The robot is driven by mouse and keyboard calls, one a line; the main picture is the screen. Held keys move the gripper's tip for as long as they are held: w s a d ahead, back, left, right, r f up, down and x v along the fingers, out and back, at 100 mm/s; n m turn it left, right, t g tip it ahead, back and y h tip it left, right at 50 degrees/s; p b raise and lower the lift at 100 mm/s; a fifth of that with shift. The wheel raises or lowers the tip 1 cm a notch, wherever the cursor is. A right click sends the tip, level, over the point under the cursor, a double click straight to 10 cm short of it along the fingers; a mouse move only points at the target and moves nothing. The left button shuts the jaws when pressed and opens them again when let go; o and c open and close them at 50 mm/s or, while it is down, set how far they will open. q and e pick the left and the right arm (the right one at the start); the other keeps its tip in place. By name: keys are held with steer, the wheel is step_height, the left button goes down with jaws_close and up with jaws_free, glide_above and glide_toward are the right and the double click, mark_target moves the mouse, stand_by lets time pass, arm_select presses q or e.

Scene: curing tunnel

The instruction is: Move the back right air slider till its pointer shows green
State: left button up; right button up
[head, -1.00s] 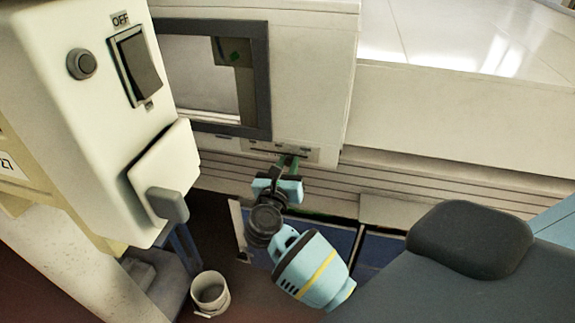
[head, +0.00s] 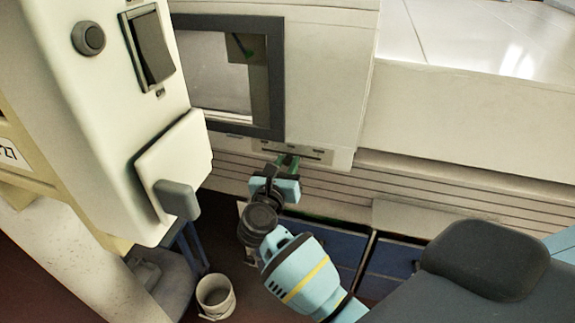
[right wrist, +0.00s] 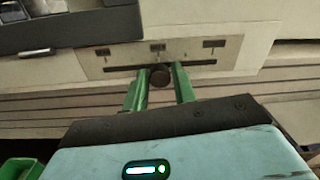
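An air slider plate (right wrist: 228,58) with a dark horizontal slot shows in the right wrist view, and below the window in the head view (head: 318,154). Its dark round knob (right wrist: 160,78) stands near the middle of the slot. My right gripper (right wrist: 160,84) has its two green fingers on either side of the knob, with a small gap showing on the left. In the head view the right gripper (head: 287,165) is at the plate, its fingertips partly hidden. My left gripper is not in view.
A cream control box (head: 110,130) with a black rocker switch (head: 152,48) and a grey handle (head: 177,200) stands close on the left. A dark-framed window (head: 277,80) is above the plate. A white bucket (head: 216,294) is on the floor.

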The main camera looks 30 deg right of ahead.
steer(key=o, duration=0.3)
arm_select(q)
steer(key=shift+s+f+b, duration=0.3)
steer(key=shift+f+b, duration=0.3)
arm_select(e)
steer(key=v, duration=0.7)
steer(key=shift+s+a, duration=0.25)
steer(key=shift+a, duration=0.1)
